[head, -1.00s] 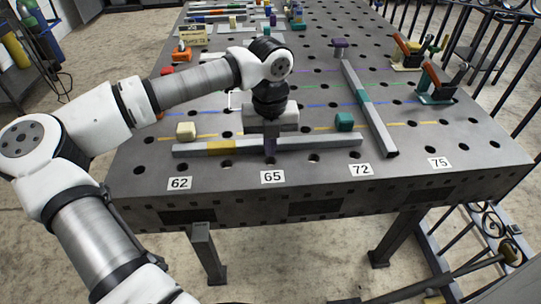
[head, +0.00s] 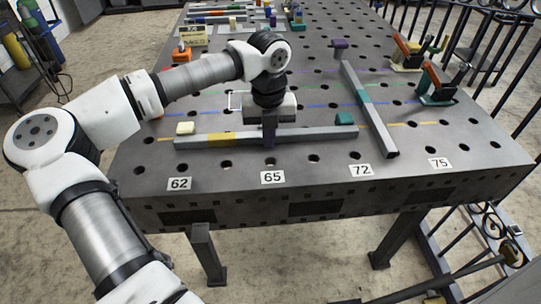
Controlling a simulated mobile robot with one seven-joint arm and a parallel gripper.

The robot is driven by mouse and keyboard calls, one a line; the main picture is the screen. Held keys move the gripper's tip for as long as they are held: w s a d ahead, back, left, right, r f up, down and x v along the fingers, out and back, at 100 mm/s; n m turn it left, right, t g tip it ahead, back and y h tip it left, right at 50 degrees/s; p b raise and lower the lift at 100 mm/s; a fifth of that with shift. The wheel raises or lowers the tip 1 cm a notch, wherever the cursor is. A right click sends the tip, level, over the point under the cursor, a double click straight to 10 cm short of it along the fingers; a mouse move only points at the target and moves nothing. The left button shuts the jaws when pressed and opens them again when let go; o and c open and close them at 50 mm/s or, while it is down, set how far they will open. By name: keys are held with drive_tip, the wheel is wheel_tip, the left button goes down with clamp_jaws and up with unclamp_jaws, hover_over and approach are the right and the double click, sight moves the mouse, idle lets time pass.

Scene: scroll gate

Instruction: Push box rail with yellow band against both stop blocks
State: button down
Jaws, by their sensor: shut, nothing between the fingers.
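The grey box rail (head: 310,135) with the yellow band (head: 221,140) lies across the near part of the table, its right end slightly farther back. The cream stop block (head: 185,128) stands behind its left end and the teal stop block (head: 346,118) behind its right end. The rail hides the lower part of both blocks. It looks very close to both, but I cannot tell whether it touches them. My gripper (head: 269,143) is shut and empty, pointing down at the near side of the rail's middle, apparently against it.
Another grey rail with a teal band (head: 364,97) lies lengthwise to the right, just beyond the teal block. Toggle clamps (head: 438,88) stand at the right edge. Number labels (head: 273,177) line the front edge. The strip of table before the rail is clear.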

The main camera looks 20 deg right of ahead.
drive_tip(key=shift+s, duration=0.1)
idle(0.3)
drive_tip(key=shift+s+a+b, duration=0.2)
drive_tip(key=shift+s+b, duration=0.05)
drive_tip(key=shift+s, duration=0.3)
drive_tip(key=shift+s+a+b, duration=0.15)
drive_tip(key=shift+s+b, duration=0.05)
drive_tip(key=shift+s, duration=0.3)
wheel_tip(320, 180, up, 8)
drive_tip(key=p, duration=0.4)
